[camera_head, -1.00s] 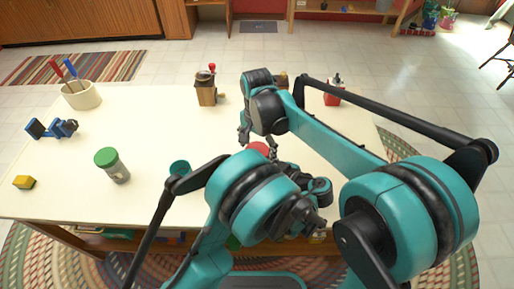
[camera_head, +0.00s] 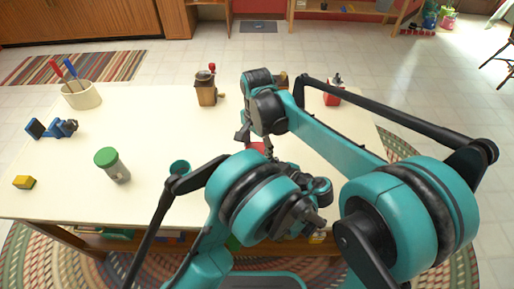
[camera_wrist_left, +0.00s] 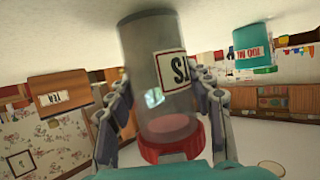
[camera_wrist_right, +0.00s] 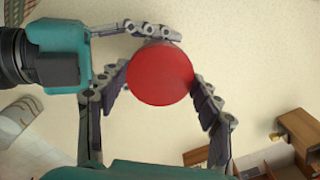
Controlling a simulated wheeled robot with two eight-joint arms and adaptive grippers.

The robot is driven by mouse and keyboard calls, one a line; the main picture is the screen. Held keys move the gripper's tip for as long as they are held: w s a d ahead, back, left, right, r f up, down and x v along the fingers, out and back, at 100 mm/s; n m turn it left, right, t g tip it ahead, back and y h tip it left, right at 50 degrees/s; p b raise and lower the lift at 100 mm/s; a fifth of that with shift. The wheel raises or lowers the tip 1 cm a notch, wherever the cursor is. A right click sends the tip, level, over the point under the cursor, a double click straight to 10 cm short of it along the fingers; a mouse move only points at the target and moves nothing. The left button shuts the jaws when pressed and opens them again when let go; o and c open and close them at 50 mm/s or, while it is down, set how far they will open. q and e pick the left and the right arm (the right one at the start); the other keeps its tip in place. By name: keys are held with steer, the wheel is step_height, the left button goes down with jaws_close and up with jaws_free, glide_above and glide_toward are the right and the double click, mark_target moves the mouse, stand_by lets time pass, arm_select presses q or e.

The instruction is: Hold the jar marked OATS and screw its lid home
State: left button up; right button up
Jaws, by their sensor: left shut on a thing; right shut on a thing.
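The jar (camera_wrist_left: 168,60) is clear glass, with a label whose end reads "TS" in the left wrist view. My left gripper (camera_wrist_left: 160,90) is shut around its sides. The red lid (camera_wrist_right: 161,75) shows as a round disc in the right wrist view, with my right gripper (camera_wrist_right: 160,82) shut on its rim. The lid (camera_wrist_left: 172,140) also shows at the jar's mouth in the left wrist view; I cannot tell whether it sits fully down. In the head view the lid (camera_head: 257,147) is partly visible between my arms, and the jar is hidden.

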steer(key=m, duration=1)
steer(key=o, duration=0.9)
steer(key=n, duration=1.2)
steer(key=shift+n, duration=0.4)
steer(key=c, duration=0.9)
